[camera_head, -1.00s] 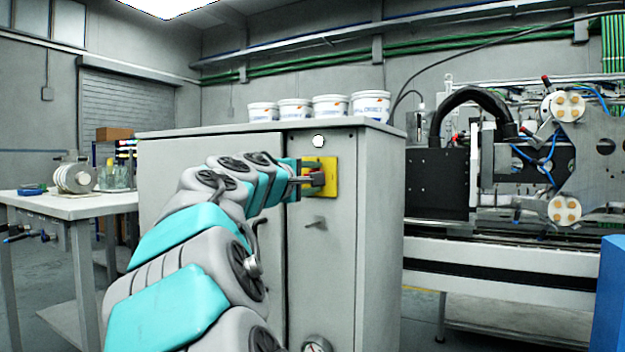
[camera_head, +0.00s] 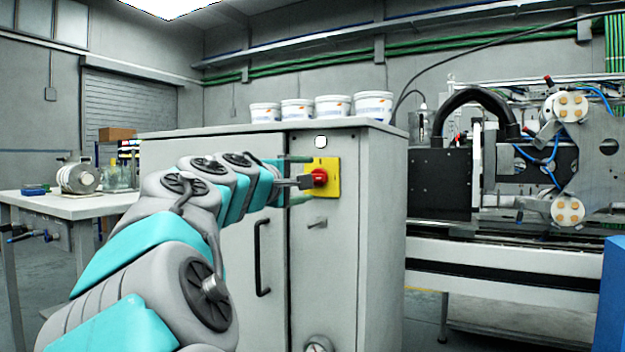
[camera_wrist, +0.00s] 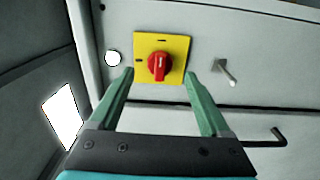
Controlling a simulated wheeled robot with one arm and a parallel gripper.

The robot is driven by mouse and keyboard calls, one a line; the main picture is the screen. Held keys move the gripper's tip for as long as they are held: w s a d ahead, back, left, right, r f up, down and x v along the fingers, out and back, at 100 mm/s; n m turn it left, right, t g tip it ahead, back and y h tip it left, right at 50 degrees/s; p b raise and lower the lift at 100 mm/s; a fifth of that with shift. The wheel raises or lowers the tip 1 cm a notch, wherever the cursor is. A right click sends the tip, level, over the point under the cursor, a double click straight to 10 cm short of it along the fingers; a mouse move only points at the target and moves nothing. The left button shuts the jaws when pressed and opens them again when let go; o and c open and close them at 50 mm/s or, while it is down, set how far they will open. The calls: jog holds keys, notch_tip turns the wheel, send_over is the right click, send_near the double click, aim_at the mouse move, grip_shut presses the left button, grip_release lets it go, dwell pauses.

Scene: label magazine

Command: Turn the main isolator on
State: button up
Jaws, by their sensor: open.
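The main isolator is a red rotary knob (camera_head: 319,177) on a yellow square plate (camera_head: 331,165), set in the upper front of a grey cabinet (camera_head: 376,235). In the wrist view the red knob (camera_wrist: 158,67) sits between and beyond my fingertips, with its light mark in line with the fingers' direction. My gripper (camera_head: 306,179) is open in front of the plate, and in the wrist view its two green fingers (camera_wrist: 160,77) are spread wide, apart from the knob. Nothing is held.
A white round lamp (camera_head: 321,142) is above the plate and a small latch handle (camera_head: 316,223) below it. A black door handle (camera_head: 262,257) is lower left. Several white tubs (camera_head: 331,106) stand on top of the cabinet. A machine (camera_head: 500,180) is at the right.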

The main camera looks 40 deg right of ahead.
jog(key=shift+v, duration=1.5)
